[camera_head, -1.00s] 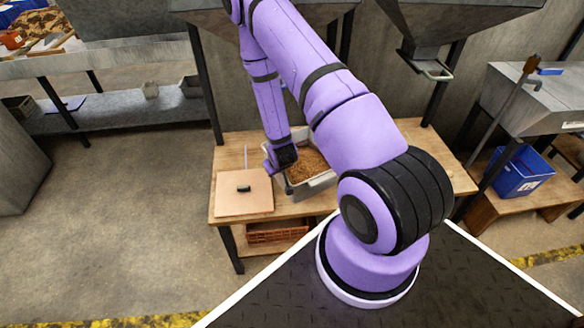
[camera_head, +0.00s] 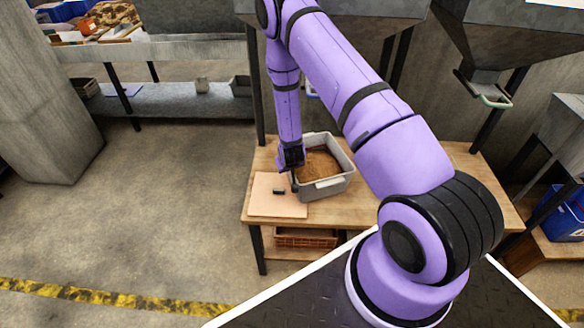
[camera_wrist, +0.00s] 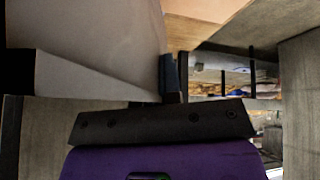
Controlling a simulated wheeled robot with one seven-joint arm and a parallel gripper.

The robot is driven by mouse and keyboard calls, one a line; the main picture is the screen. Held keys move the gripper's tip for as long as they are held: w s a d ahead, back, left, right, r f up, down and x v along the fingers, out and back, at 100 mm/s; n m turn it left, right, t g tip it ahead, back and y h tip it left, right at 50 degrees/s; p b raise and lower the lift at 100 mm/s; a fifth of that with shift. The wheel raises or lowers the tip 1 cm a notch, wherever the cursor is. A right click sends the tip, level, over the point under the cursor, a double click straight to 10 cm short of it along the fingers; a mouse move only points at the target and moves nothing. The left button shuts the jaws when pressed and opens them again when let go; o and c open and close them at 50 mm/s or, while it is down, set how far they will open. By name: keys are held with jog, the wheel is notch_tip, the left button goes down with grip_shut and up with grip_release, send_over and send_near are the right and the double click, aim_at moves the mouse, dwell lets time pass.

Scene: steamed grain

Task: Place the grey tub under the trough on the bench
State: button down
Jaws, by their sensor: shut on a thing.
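The grey tub (camera_head: 332,187), filled with brown grain, is at the wooden bench (camera_head: 480,162), left of its middle. My gripper (camera_head: 293,182) is at the tub's left side, shut on its edge. In the wrist view the gripper (camera_wrist: 173,78) has its fingers beside a large pale surface, apparently the tub (camera_wrist: 80,25). I cannot tell whether the tub touches the bench or is slightly raised. A grey metal trough (camera_head: 345,10) is above the back of the bench, partly behind my arm.
A tan board (camera_head: 275,207) with a dark handle lies at the bench's left, partly overlapped by the tub. A second hopper (camera_head: 485,55) with a spout hangs at right. A red-brown crate (camera_head: 305,238) is below. A blue bin (camera_head: 562,215) stands far right.

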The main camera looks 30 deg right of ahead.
jog(key=shift+w+a+f, duration=0.1)
jog(key=shift+w+f, duration=0.15)
jog(key=shift+f, duration=0.6)
jog(key=shift+w+a+f, duration=0.1)
jog(key=shift+w+f, duration=0.15)
jog(key=shift+f, duration=0.65)
jog(key=c, duration=1.3)
grip_release()
jog(key=shift+s, duration=0.15)
